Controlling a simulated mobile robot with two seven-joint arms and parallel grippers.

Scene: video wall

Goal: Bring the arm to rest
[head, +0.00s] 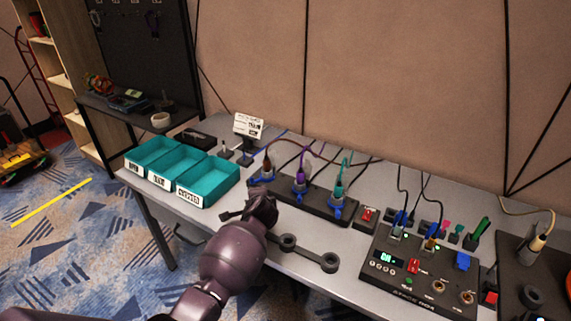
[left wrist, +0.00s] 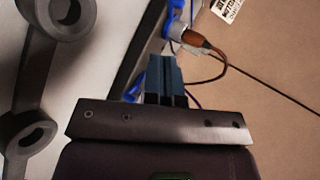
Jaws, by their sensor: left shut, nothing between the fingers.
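My left gripper (head: 262,203) is over the table (head: 292,258), just in front of the black connector strip (head: 322,207). In the left wrist view the fingers (left wrist: 162,78) are together with nothing between them. The strip carries an orange-brown plug (head: 267,168), a purple plug (head: 300,180) and a teal plug (head: 338,185), each with a blue piece at its base. The brown plug also shows past the fingertips in the left wrist view (left wrist: 192,40). My right gripper is in neither view.
Teal bins (head: 207,187) stand at the table's left end. A dark two-ring bracket (head: 308,254) lies just right of my arm. A black control box (head: 420,270) with cables and switches is at the right. A small sign (head: 248,125) stands behind.

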